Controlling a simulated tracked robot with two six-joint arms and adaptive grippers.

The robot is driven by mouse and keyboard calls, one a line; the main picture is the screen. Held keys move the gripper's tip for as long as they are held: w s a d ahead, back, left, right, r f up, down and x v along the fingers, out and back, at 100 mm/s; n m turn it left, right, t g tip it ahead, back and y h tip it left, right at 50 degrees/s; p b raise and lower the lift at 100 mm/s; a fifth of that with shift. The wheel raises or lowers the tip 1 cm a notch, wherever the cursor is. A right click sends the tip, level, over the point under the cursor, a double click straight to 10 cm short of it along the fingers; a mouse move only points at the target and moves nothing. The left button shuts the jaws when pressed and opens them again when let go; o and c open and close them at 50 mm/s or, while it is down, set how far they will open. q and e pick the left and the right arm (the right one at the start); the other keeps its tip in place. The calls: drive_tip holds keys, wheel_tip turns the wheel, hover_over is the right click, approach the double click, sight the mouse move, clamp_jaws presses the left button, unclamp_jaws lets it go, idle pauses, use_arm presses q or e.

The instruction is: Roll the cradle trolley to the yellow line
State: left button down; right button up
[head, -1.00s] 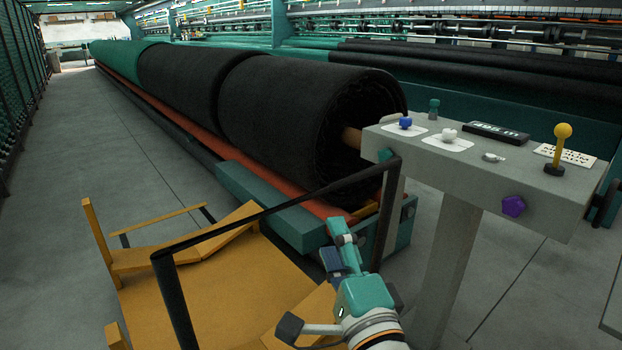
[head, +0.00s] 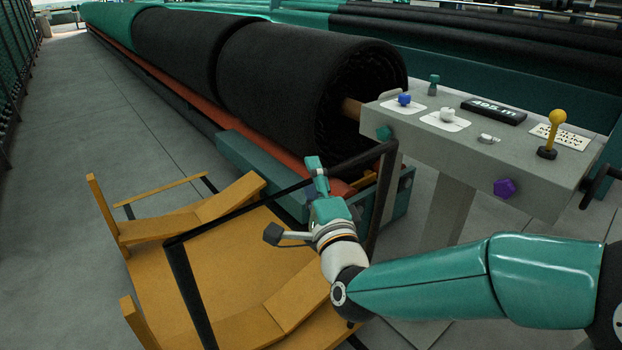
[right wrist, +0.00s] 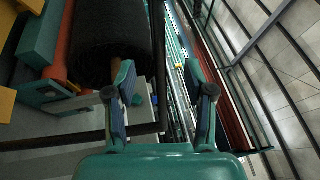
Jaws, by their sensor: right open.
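The cradle trolley (head: 230,265) has a flat yellow-orange bed, sloped cradle pieces and a black push handle (head: 230,220). It stands at lower left in the head view, beside the big black roll. My right gripper (head: 315,176) is open at the handle's top bar. In the right wrist view the black handle (right wrist: 157,60) runs between the two open fingers (right wrist: 165,80) in the picture; I cannot tell whether they touch it. My left gripper is not in view. I see no yellow line on the floor.
Black netting rolls (head: 295,90) lie along the machine, on a teal and orange base. A grey control stand (head: 480,165) with knobs and a yellow-topped lever is close on the right. Clear grey floor (head: 70,160) lies left of the trolley; a dark mesh fence borders it.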

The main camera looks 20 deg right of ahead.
drive_tip(key=shift+c, duration=0.4)
clamp_jaws()
drive_tip(key=shift+w+f, duration=0.1)
